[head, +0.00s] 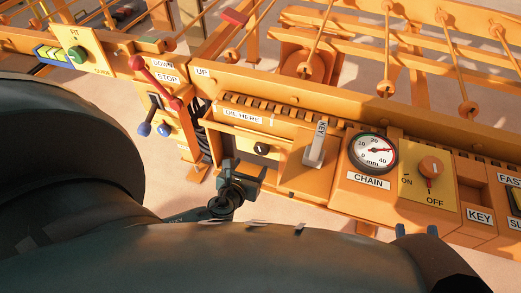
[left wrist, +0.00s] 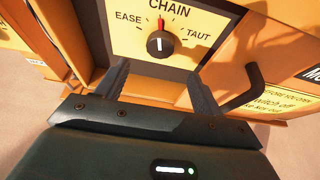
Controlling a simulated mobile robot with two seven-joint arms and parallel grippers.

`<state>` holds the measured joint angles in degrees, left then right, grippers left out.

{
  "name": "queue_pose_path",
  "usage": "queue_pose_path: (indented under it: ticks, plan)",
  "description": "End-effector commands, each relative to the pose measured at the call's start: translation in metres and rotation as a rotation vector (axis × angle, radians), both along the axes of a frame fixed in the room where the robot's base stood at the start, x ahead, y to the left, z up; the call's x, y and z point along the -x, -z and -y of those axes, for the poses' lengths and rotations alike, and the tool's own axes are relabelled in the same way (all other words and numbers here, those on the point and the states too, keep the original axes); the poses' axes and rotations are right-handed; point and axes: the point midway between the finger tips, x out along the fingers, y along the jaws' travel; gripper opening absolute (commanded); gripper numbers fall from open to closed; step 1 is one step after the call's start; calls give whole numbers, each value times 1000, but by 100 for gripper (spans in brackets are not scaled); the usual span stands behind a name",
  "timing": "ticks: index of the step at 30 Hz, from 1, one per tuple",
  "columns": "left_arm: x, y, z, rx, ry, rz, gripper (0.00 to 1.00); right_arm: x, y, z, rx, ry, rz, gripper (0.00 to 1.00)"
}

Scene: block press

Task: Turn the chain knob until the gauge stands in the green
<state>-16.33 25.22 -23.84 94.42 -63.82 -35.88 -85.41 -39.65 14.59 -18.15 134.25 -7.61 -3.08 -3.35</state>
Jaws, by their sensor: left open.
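The chain knob (left wrist: 160,43) is black with a white line and sits on a yellow plate marked EASE and TAUT, a red mark above it. The round CHAIN gauge (head: 372,152) has a red needle pointing right, between 20 and 40. Its green band is too small to place surely. My right gripper (head: 416,231) barely shows at the bottom.
A black handle (left wrist: 243,90) juts out right of the knob.

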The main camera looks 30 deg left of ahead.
Motion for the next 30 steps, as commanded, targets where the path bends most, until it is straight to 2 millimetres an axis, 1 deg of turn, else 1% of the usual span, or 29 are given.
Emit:
queue_pose_path:
  ticks: [1,6,12,18,27,30]
  plan:
    - [-11,7,-3,1,-2,3,67,0,4,-1,-2,-7,22,36]
    - [-45,22,-10,2,-2,3,67,3,4,-7,-9,-35,109,36]
    - [-75,34,-18,1,-2,2,67,4,3,-11,-33,-55,156,36]
    - [-88,39,-21,2,-1,0,67,2,0,-12,-55,-57,155,36]
    - [-90,38,-21,2,-1,0,67,2,-1,-12,-58,-57,155,36]
    - [-90,38,-22,2,-1,0,60,2,-1,-12,-58,-57,155,36]
